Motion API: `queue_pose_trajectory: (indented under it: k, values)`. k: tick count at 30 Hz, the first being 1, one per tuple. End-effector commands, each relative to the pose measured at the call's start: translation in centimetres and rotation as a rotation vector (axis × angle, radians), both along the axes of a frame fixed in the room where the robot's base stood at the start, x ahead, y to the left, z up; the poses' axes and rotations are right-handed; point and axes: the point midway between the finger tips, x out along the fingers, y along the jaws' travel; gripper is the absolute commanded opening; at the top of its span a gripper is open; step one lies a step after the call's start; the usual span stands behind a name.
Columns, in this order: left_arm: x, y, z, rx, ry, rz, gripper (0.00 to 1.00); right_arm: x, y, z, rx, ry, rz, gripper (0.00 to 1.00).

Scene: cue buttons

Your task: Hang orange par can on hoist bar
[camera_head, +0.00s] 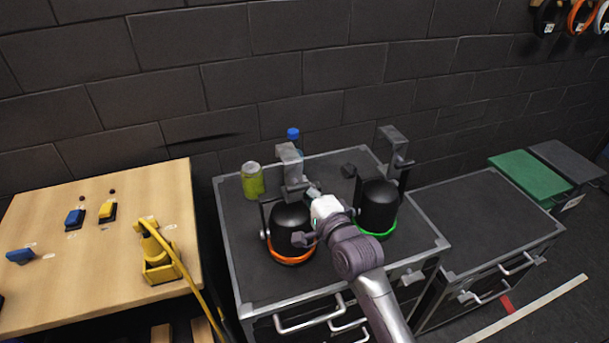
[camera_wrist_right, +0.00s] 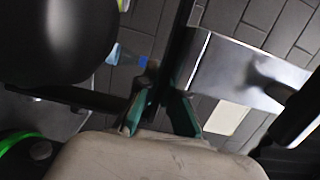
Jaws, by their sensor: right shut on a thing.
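The orange par can (camera_head: 290,218) is a black can with an orange ring at its lower rim, a yoke and a grey hook clamp on top. It stands at the middle of the grey-edged case. In the right wrist view its black body (camera_wrist_right: 65,35) fills the upper left. My right gripper (camera_head: 311,190) is at the right side of its yoke, and in the right wrist view its teal fingers (camera_wrist_right: 160,112) are shut on the dark yoke. Whether the can is lifted cannot be told. My left gripper is not in view. I see no hoist bar.
A green-ringed par can (camera_head: 378,205) stands close right of my right gripper. A yellow-green jar (camera_head: 252,180) and a blue-capped bottle (camera_head: 294,138) stand behind. A wooden table (camera_head: 100,275) with buttons is left; a lower case (camera_head: 485,220) with a clear top is right.

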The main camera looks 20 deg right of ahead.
Motion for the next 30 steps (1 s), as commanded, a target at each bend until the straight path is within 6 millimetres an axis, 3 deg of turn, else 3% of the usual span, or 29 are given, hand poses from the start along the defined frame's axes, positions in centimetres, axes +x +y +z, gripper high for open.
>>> queue_pose_trajectory:
  k: [14, 15, 19, 30]
  values:
    - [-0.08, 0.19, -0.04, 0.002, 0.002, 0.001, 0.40, 0.02, -0.01, -0.25, 0.004, -0.013, -0.001, 0.00]
    - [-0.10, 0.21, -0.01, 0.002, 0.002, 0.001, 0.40, -0.02, 0.00, -0.71, 0.000, -0.001, 0.000, 0.12]
    - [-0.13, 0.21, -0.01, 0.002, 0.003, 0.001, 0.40, -0.03, -0.01, -0.70, 0.000, -0.001, 0.000, 0.31]
    - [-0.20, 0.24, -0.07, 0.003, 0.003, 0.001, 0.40, -0.37, -0.06, -0.52, 0.000, -0.001, 0.000, 0.31]
